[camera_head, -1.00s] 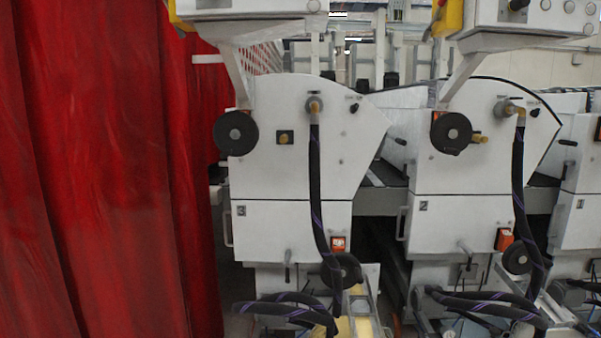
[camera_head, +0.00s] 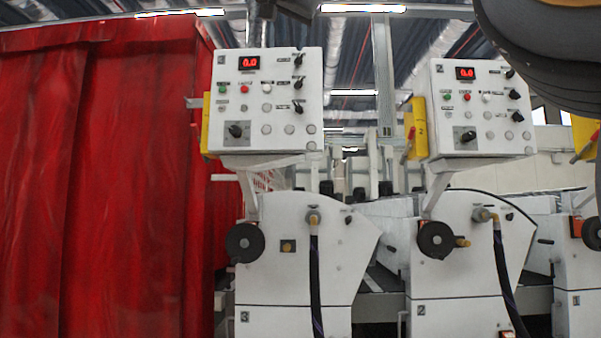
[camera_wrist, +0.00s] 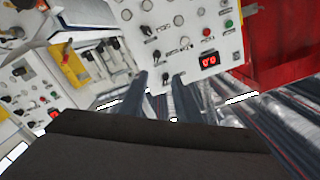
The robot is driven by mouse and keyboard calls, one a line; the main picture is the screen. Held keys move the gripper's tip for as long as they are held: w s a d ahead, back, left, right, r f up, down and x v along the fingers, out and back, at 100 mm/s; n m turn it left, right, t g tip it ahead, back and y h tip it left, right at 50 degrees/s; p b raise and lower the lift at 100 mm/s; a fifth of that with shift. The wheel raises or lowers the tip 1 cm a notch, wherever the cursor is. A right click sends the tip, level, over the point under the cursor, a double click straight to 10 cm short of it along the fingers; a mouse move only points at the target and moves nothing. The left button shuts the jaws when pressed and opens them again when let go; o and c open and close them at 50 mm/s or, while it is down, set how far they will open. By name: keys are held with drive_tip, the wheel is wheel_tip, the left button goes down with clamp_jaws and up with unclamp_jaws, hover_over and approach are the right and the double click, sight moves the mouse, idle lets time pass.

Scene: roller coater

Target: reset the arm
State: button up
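My gripper (camera_wrist: 160,76) shows in the wrist view as two dark fingers standing apart, with nothing seen between them. The wrist view is turned nearly upside down. The fingers overlap the lower part of a white control panel (camera_wrist: 190,38) with a red display. I cannot tell how far off the panel is. In the head view, a dark rounded part of my arm (camera_head: 550,45) fills the upper right corner. The gripper does not show there.
Unit 3's panel (camera_head: 268,100) and unit 2's panel (camera_head: 482,110) stand above white machine housings (camera_head: 300,255). Both displays are lit red. A red curtain (camera_head: 100,190) hangs at the left. Black hoses (camera_head: 315,280) run down the housings. Yellow boxes (camera_head: 419,125) sit beside the panels.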

drive_tip(key=w+d+f+n+g, duration=0.15)
drive_tip(key=w+f, duration=0.35)
drive_tip(key=f, duration=0.7)
drive_tip(key=w+d+f+n+g, duration=0.1)
drive_tip(key=w+f+n+g, duration=0.3)
drive_tip(key=f, duration=0.8)
drive_tip(key=s+d+f+g, duration=0.15)
drive_tip(key=d+f, duration=0.25)
drive_tip(key=f, duration=1)
drive_tip(key=d+f+g, duration=0.2)
drive_tip(key=d+f, duration=0.1)
drive_tip(key=f, duration=1.1)
drive_tip(key=s+d+f+g, duration=0.2)
drive_tip(key=s+d+f, duration=0.25)
drive_tip(key=f, duration=0.55)
drive_tip(key=s+d+f+g, duration=0.25)
drive_tip(key=s+f, duration=0.35)
drive_tip(key=f, duration=0.3)
drive_tip(key=s+d+f+g, duration=0.2)
drive_tip(key=s+f, duration=0.5)
drive_tip(key=s, duration=0.3)
drive_tip(key=s+d+f+g+p, duration=0.1)
drive_tip(key=s+d+f+g, duration=0.1)
drive_tip(key=s+f, duration=0.6)
drive_tip(key=s, duration=0.3)
drive_tip(key=shift+d+f, duration=0.3)
drive_tip(key=shift+d, duration=0.1)
